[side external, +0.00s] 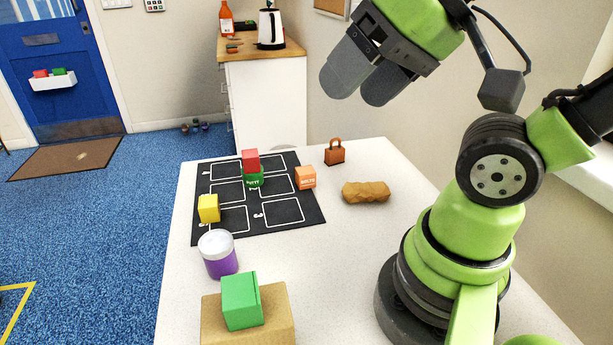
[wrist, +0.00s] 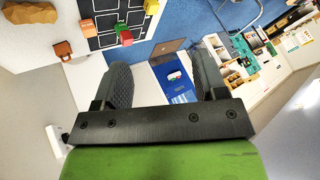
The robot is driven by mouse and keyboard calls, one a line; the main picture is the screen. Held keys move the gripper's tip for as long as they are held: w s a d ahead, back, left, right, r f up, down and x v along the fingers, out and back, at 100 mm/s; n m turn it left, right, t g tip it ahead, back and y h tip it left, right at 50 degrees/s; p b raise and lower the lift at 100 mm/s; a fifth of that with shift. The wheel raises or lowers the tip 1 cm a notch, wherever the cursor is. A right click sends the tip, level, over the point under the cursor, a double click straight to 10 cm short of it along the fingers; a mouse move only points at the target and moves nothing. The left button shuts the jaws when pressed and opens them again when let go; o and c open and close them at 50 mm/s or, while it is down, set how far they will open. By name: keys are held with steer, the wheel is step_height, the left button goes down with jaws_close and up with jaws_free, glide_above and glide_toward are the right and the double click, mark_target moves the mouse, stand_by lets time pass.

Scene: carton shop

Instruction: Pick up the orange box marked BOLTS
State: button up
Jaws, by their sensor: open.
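The orange box marked BOLTS (side external: 305,178) sits on the right edge of the black mat (side external: 282,214), with its lettering facing the side camera. It also shows near the top left of the wrist view (wrist: 86,27). My gripper (side external: 362,84) is raised high above and beyond the table's back right part, well away from the box. Its two fingers are apart with nothing between them; they also show in the wrist view (wrist: 162,72), pointing away from the box toward the blue door.
A yellow box (side external: 208,209), purple tin (side external: 220,262) and green box (side external: 241,302) on cardboard (side external: 275,325) stand nearer.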

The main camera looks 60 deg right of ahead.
stand_by(0.4)
steer(key=shift+o, duration=0.8)
steer(key=shift+w, duration=0.1)
steer(key=m+g+h, duration=0.3)
steer(key=m+g, duration=0.1)
steer(key=g, duration=0.2)
glide_above(305, 170)
steer(key=s, duration=0.1)
step_height(305, 170, down, 23)
steer(key=shift+a+f, duration=0.15)
steer(key=shift+w+d+f, duration=0.1)
steer(key=shift+w+f, duration=0.05)
steer(key=shift+f, duration=0.85)
steer(key=shift+w+d+f, duration=0.1)
steer(key=shift+w+f, duration=0.1)
steer(key=shift+f, duration=0.85)
steer(key=shift+w+d+f, duration=0.1)
steer(key=shift+w+f, duration=0.05)
steer(key=shift+f, duration=0.85)
steer(key=c, duration=1.1)
